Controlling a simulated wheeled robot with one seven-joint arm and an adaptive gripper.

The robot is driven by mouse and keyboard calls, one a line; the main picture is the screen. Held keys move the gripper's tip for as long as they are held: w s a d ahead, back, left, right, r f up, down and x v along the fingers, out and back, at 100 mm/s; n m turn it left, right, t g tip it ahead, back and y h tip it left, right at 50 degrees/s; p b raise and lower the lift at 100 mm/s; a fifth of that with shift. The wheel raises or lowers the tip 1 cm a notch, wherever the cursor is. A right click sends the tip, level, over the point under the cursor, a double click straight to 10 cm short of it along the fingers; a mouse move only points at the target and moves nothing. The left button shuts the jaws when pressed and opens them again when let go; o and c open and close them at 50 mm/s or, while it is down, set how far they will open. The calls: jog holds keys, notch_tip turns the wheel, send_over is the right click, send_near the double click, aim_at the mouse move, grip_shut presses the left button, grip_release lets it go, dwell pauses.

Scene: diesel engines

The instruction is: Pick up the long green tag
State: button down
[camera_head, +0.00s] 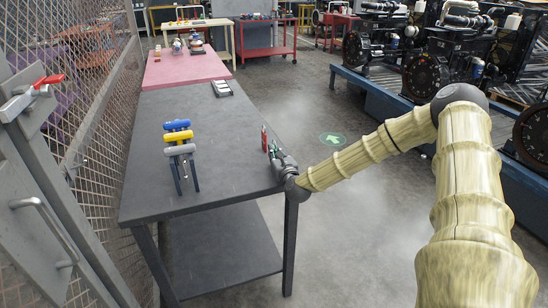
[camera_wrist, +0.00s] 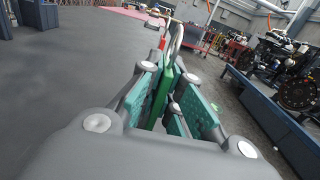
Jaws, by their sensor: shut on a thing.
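My gripper (camera_head: 279,157) is at the right edge of the dark grey table. In the wrist view, its teal-padded fingers (camera_wrist: 168,96) are closed around the long green tag (camera_wrist: 163,88), a thin flat piece standing on edge between the pads. The tag's lower part is hidden by the fingers. In the head view, the tag shows only as a small green spot at the gripper. A red piece (camera_head: 264,137) stands just beyond the gripper; it also shows past the tag in the wrist view (camera_wrist: 162,43), beside a pale rounded piece (camera_wrist: 177,40).
The dark grey table (camera_head: 225,130) has a stand with blue, yellow and grey handles (camera_head: 178,140) at left and a small grey tray (camera_head: 221,88) farther back. A pink-topped table (camera_head: 180,70) stands beyond. Engines on a blue rail (camera_head: 395,100) are at right. Mesh fencing is at left.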

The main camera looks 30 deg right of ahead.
aim_at(274, 147)
jog(key=shift+r, duration=0.5)
notch_tip(274, 147, up, 2)
jog(key=shift+r+b, duration=0.1)
jog(key=shift+b, duration=0.5)
jog(key=s+d+r, duration=0.1)
jog(key=s, duration=1.5)
jog(key=shift+d+r, duration=0.3)
jog(key=shift+r, duration=0.1)
